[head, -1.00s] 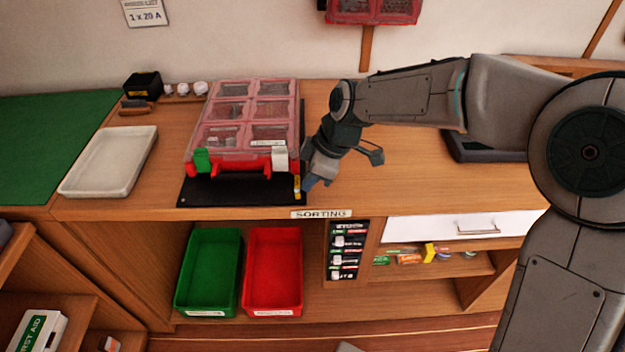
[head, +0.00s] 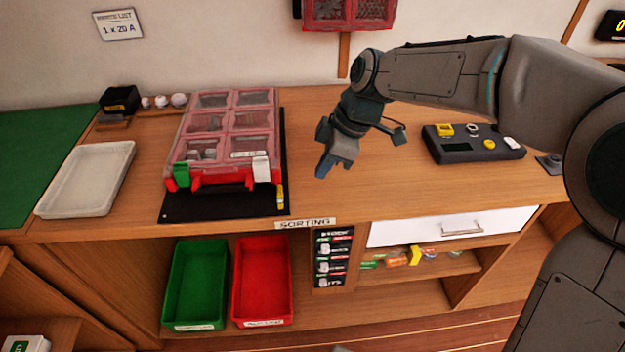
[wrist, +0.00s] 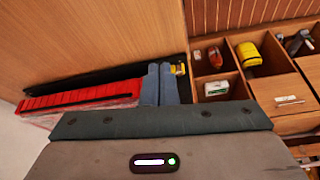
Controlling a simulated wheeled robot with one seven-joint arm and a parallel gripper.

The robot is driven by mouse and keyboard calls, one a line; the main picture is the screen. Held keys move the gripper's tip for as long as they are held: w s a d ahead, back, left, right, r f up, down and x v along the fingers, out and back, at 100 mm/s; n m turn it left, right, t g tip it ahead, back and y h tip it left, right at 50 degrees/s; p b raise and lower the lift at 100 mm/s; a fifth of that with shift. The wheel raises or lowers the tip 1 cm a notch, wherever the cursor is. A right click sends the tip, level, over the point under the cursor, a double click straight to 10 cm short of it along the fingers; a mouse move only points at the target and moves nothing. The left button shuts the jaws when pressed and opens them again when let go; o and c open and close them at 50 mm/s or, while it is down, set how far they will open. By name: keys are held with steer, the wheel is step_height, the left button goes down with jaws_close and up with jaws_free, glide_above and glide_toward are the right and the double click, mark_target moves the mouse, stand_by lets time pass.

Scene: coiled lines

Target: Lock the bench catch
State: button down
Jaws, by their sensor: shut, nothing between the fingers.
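A small yellow catch (head: 280,197) sits at the front right corner of the black base plate (head: 215,205), lying roughly along its right edge. I cannot tell for sure whether it is locked. On the plate stands the red case (head: 222,140) with clear lids, a green latch (head: 181,175) and a white latch (head: 261,169) at its front. My gripper (head: 322,172) is shut and empty, above the bench to the right of the catch and apart from it. In the wrist view, my shut fingers (wrist: 160,85) partly hide the plate, and the yellow catch (wrist: 179,69) shows beside them.
A white tray (head: 85,180) lies at the left. A dark device (head: 472,145) with a yellow part lies at the right of the bench. Green (head: 195,285) and red (head: 262,280) bins stand below. The bench top between the plate and the device is clear.

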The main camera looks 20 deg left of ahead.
steer(key=v, duration=0.3)
steer(key=shift+w+r, duration=0.15)
stand_by(0.3)
steer(key=s+d+r+m+t+h+p, duration=0.1)
steer(key=s+d+m+t+h+p, duration=0.2)
steer(key=d+m, duration=1.35)
steer(key=s+d+m, duration=0.3)
steer(key=s+d, duration=0.1)
steer(key=d, duration=0.4)
steer(key=s+d+f+m+t+h+p, duration=0.1)
steer(key=s+d+m, duration=0.2)
steer(key=d, duration=0.6)
steer(key=shift+s, duration=0.45)
steer(key=shift+f, duration=0.1)
